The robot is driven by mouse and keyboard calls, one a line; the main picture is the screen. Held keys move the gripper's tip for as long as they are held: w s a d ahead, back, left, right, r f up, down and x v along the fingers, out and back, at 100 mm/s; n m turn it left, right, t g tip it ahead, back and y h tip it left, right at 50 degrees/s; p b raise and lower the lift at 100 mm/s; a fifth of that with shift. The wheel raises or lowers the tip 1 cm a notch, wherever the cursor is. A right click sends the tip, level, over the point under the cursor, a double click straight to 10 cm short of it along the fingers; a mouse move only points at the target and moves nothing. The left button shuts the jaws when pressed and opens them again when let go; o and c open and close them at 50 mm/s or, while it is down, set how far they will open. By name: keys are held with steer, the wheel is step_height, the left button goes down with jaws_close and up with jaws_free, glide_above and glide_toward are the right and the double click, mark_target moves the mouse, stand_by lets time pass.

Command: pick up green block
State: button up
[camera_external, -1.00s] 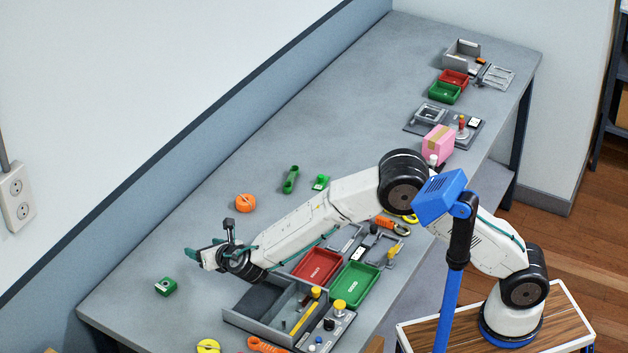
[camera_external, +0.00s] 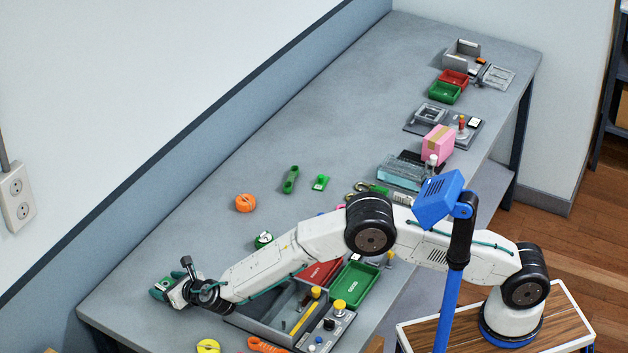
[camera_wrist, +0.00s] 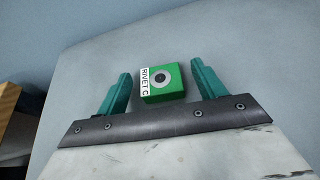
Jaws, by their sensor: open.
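The green block (camera_wrist: 160,82) shows in the wrist view, with a white label reading "RIVET C" on its left side and a dark round spot in a pale ring on its face. It sits on the grey table between the two teal fingers of my gripper (camera_wrist: 158,85). The fingers are open, with a gap on each side of the block. In the external view my gripper (camera_external: 163,289) is low over the near left end of the table, and it hides most or all of the block there.
The grey table (camera_external: 215,220) is clear around the block. A grey compartment box (camera_external: 256,327) stands to the right, with a green tray (camera_external: 355,288) beyond it. An orange roll (camera_external: 245,203) lies farther back. A yellow roll (camera_external: 208,346) is at the front. The wall runs along the left.

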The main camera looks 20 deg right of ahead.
steer(key=shift+c, duration=0.3)
steer(key=c, duration=1.2)
